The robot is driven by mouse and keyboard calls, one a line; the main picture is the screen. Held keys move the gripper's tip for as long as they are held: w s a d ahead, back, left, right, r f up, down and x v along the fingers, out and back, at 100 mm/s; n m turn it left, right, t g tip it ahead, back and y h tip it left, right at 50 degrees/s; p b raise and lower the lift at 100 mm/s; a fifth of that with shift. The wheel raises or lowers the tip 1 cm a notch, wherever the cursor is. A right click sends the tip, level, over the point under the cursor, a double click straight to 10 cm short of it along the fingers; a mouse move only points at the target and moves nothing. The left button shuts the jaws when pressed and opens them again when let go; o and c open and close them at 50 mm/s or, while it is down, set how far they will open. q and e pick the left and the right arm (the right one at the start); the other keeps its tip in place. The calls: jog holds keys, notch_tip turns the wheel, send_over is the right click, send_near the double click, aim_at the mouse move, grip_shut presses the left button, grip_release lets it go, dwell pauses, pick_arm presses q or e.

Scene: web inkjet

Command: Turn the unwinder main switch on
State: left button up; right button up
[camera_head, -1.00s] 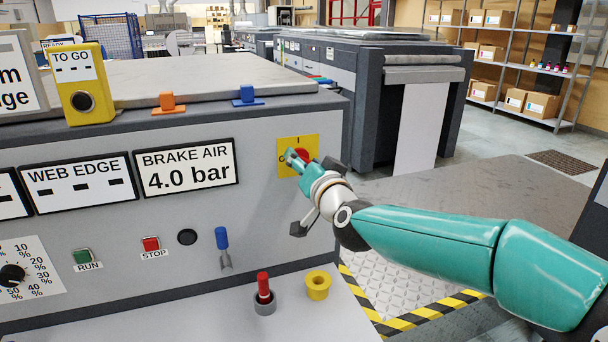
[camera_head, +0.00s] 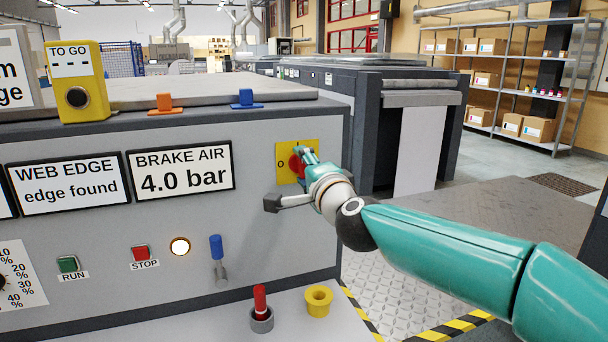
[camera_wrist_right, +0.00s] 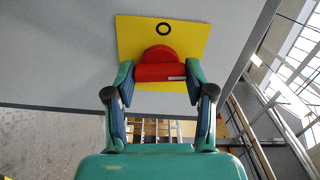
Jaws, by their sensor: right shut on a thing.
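The main switch is a red knob on a yellow plate (camera_head: 284,152) at the right end of the grey machine front. An O shows left of the knob in the head view. My right gripper (camera_head: 303,163) is at the knob and partly covers it. In the right wrist view my right gripper (camera_wrist_right: 158,74) is shut on the red knob (camera_wrist_right: 160,72), one finger at each end of its bar. A white mark on the bar is at its right end, about a quarter turn from the O on the plate (camera_wrist_right: 135,40). My left gripper is not in view.
A round lamp (camera_head: 180,246) on the panel is lit. The web edge display (camera_head: 68,183) reads "edge found"; the brake air display (camera_head: 181,171) reads 4.0 bar.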

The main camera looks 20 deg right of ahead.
jog(key=shift+d+f+m, duration=0.1)
jog(key=shift+f+m, duration=0.1)
jog(key=shift+m, duration=0.5)
jog(key=shift+b, duration=0.3)
jog(key=o, duration=1.2)
jog(key=shift+d, duration=0.15)
jog(key=shift+c, duration=0.2)
jog(key=shift+r, duration=0.1)
jog(key=s, duration=1.2)
jog(key=shift+d, duration=0.1)
